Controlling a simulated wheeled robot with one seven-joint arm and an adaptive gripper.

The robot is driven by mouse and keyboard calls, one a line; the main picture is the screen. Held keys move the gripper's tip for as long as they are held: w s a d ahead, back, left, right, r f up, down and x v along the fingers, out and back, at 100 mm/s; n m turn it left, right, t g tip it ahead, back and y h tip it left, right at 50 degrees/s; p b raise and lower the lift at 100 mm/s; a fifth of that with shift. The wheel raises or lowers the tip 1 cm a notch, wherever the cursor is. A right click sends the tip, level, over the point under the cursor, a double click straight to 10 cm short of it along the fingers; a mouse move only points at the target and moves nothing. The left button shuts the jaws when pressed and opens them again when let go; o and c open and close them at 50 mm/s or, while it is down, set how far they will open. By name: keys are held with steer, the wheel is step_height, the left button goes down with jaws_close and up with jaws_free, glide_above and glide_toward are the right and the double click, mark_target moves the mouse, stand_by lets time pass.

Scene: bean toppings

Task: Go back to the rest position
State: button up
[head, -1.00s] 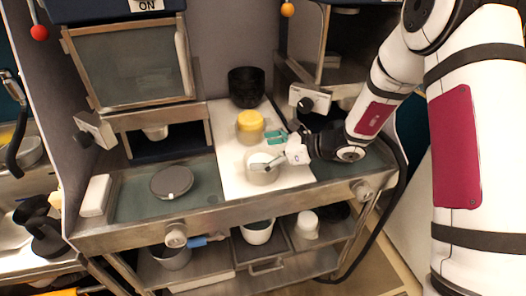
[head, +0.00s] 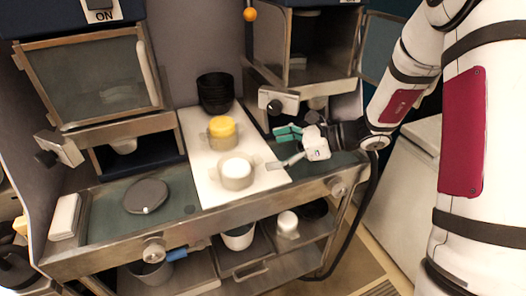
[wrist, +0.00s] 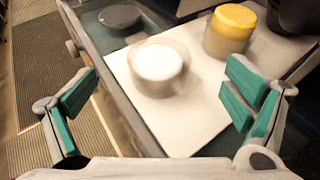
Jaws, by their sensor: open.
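My gripper (head: 282,148) is open and empty, with green finger pads, above the counter at the right side of the white board (head: 200,171). In the wrist view its fingers (wrist: 160,100) are spread wide, with nothing between the pads. A container with white contents (head: 237,174) stands on the board to the left of my gripper, apart from it; it also shows in the wrist view (wrist: 157,66). A container with a yellow top (head: 222,128) stands behind it on the board.
Black stacked bowls (head: 215,92) stand at the back of the board. A dark round disc (head: 146,196) lies on the counter at left. A knob (head: 337,186) juts from the counter's front edge. Shelves below hold a white bowl (head: 238,238) and a white cup (head: 287,223).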

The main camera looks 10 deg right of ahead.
steer(key=shift+d, duration=0.1)
stand_by(0.4)
steer(key=s+a+r+n+g+h, duration=0.1)
steer(key=s+r+n+g+h, duration=0.35)
steer(key=s+r+n, duration=0.7)
steer(key=s+d+r+n+t+h, duration=0.2)
steer(key=s+d+n+h, duration=0.2)
steer(key=s, duration=0.3)
steer(key=s+d+r+n+t+h+b, duration=0.1)
steer(key=s+d+r+n+t+h, duration=0.2)
steer(key=s+d+n, duration=0.3)
steer(key=shift+s+d+t+h, duration=0.15)
steer(key=shift+s+t+h, duration=0.2)
steer(key=shift+s+h, duration=0.2)
